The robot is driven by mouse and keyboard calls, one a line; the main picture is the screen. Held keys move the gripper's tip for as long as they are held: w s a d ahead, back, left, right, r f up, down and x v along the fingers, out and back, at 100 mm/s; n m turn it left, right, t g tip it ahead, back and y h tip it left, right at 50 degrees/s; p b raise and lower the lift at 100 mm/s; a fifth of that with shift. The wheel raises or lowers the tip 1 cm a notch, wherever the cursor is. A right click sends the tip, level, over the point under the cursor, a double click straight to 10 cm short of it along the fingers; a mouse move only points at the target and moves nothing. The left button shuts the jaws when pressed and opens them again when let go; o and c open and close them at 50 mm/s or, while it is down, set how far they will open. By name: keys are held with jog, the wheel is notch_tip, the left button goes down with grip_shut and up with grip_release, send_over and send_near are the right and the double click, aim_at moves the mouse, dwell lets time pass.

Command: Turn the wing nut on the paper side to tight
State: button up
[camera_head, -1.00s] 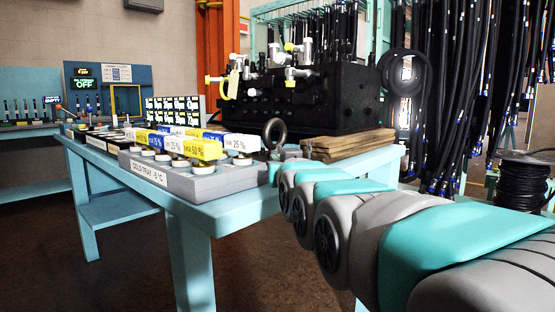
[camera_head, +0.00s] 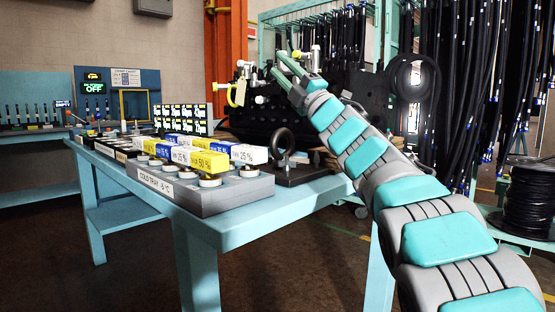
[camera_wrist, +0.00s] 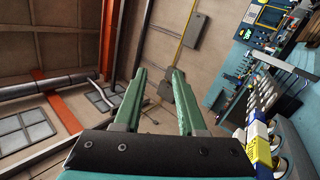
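I cannot make out a wing nut or a marked paper side in either view. A black block (camera_head: 366,92) with metal fittings on top stands on the turquoise table (camera_head: 240,228), partly hidden by my arm. A yellow tag (camera_head: 241,92) hangs from a fitting at its left. My gripper (camera_head: 288,59) is raised in front of the block's upper left fittings; I cannot tell whether it touches any. In the wrist view its green fingers (camera_wrist: 159,72) stand apart with nothing between them, facing the wall and ceiling.
A grey cold tray (camera_head: 222,197) with jars and coloured labelled boxes is at the table's front. A dark ring on a stand (camera_head: 283,141) is right of it. Black hoses (camera_head: 480,80) hang at right above a hose reel (camera_head: 528,198). Blue benches are at left.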

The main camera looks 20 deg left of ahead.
notch_tip(320, 180, down, 2)
jog(key=f+n+g+y, duration=0.1)
jog(key=n+g, duration=0.6)
jog(key=n, duration=0.2)
jog(key=n+g+h, duration=0.2)
jog(key=n+g, duration=0.3)
jog(key=n, duration=0.1)
send_over(287, 165)
jog(key=a, duration=0.1)
notch_tip(287, 165, down, 4)
jog(key=f, duration=0.1)
jog(key=d+f+n+h, duration=0.1)
jog(key=f+n, duration=0.1)
jog(key=f, duration=0.2)
jog(key=d+f+n+g+h+p, duration=0.1)
jog(key=d+f+n+h, duration=0.1)
jog(key=f, duration=0.3)
jog(key=w+d+f+n+g+h, duration=0.1)
jog(key=d+f+n, duration=0.1)
jog(key=f+n, duration=0.2)
jog(key=shift+w+d+f+h, duration=0.1)
jog(key=shift+d+f+h, duration=0.1)
jog(key=shift+h, duration=0.1)
jog(key=shift+f, duration=0.1)
jog(key=a, duration=0.2)
jog(key=s+a+p, duration=0.1)
jog(key=a, duration=0.4)
jog(key=shift+s+a, duration=0.2)
jog(key=shift+a, duration=0.1)
grip_shut()
